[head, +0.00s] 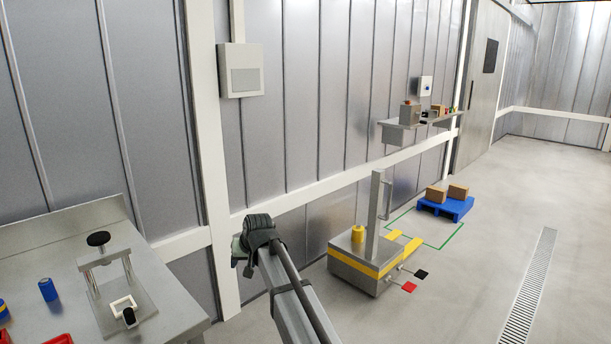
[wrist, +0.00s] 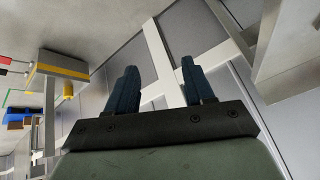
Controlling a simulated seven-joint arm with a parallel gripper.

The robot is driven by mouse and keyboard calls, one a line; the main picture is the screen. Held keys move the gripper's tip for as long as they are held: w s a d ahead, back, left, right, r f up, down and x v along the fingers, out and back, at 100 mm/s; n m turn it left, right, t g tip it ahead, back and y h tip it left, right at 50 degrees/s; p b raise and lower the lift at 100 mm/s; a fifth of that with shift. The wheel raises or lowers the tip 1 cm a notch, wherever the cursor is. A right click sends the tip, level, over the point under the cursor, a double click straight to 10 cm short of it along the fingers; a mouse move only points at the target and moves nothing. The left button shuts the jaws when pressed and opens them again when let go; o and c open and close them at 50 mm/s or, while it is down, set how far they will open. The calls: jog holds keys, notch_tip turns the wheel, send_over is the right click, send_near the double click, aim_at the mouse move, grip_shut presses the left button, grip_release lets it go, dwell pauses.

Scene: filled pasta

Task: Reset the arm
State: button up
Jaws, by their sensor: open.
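My gripper (wrist: 158,85) shows in the wrist view with its two dark blue fingers apart and nothing between them. Behind the fingers are the grey wall panels and white rails. In the head view my arm reaches up from the bottom middle, and its dark wrist end is beside the wall, to the right of the steel table (head: 178,303). The fingers are hardly visible there. The gripper is clear of the table and of the yellow-striped machine (head: 362,262).
On the steel table are a metal press-like stand (head: 108,262), a blue cylinder (head: 48,289) and red items at the lower left. A blue pallet (head: 445,207) with boxes stands on the floor farther back. A wall shelf (head: 404,124) holds small items. The floor at right is open.

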jog(key=w+d+f+m+h, duration=0.1)
jog(key=d+f, duration=0.3)
jog(key=d, duration=0.4)
jog(key=d+f+m, duration=0.2)
jog(key=d+f, duration=0.3)
jog(key=d, duration=0.3)
jog(key=s+d+f+g+h, duration=0.1)
jog(key=s+d+f, duration=0.25)
jog(key=f, duration=0.35)
jog(key=s+d+f+g, duration=0.1)
jog(key=s+d+f, duration=0.1)
jog(key=s+f, duration=0.35)
jog(key=s+d+f+g+h, duration=0.1)
jog(key=s+d+f, duration=0.15)
jog(key=f, duration=0.55)
jog(key=s+d+f+g, duration=0.2)
jog(key=s+d+f, duration=0.2)
jog(key=s+f, duration=0.5)
jog(key=s+d+f+g, duration=0.2)
jog(key=s+f, duration=0.2)
jog(key=s, duration=0.7)
jog(key=s+d+f+g, duration=0.2)
jog(key=s+f, duration=0.3)
jog(key=s, duration=0.7)
jog(key=s+d+f+g+h, duration=0.1)
jog(key=s+d+f, duration=0.3)
jog(key=s, duration=0.8)
jog(key=shift+f+g, duration=0.5)
jog(key=shift+g, duration=0.3)
